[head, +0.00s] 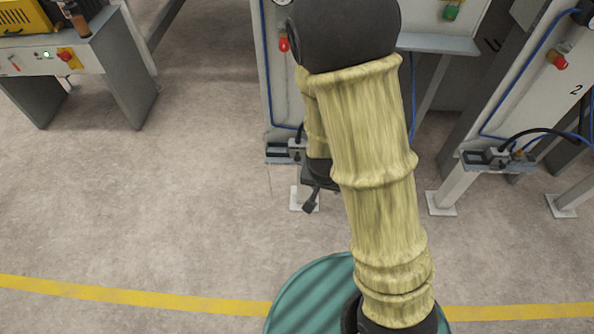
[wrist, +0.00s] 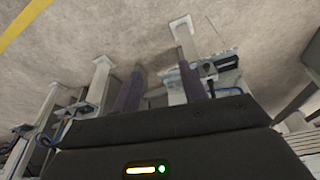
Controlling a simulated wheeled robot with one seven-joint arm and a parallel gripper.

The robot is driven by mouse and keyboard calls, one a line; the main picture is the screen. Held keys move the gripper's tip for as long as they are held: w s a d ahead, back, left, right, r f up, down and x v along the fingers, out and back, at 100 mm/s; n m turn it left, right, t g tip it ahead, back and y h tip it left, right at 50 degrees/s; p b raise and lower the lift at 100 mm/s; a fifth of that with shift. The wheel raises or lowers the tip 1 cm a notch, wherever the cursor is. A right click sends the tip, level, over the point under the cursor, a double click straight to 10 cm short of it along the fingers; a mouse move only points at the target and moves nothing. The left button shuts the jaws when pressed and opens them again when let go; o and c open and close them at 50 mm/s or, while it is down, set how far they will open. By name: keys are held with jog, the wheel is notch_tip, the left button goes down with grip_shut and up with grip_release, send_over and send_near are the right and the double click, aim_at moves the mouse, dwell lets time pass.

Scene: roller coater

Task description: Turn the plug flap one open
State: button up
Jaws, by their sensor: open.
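A small grey plug unit (head: 280,153) sits low on the left machine panel in the head view, partly covered by my arm. I take it to hold plug flap one; the flap's angle is too small to tell. My gripper (head: 310,203) hangs just right of this unit and a little lower, near a white machine foot. In the wrist view my gripper (wrist: 160,55) shows two purple fingers spread apart with nothing between them. A grey bracket-like unit (wrist: 216,66) lies close to the right finger, apparently the same plug unit; contact cannot be told.
A second plug unit (head: 498,160) with a black cable sits on the right panel, marked 2. White machine legs (head: 441,204) stand on the floor. A control desk (head: 75,60) stands at upper left. The concrete floor (head: 150,210) at left is clear, crossed by a yellow line (head: 130,295).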

jog(key=w+f+t+h+b, duration=0.25)
jog(key=f+b, duration=0.35)
jog(key=f, duration=0.5)
jog(key=w+f+t+h+b, duration=0.2)
jog(key=f+t+b, duration=0.2)
jog(key=f+b, duration=0.45)
jog(key=w+a+f+n+t+y+b, duration=0.1)
jog(key=a+n+t+y+b, duration=0.1)
jog(key=a+t+b, duration=0.1)
jog(key=w+a+f+n+t+y+b, duration=0.1)
jog(key=a+n+t+y+b, duration=0.1)
jog(key=a+t+b, duration=0.1)
jog(key=shift+w+a+f+n+t, duration=0.25)
jog(key=shift+a+f+n+t, duration=0.1)
jog(key=shift+a+t, duration=0.65)
jog(key=shift+d, duration=0.15)
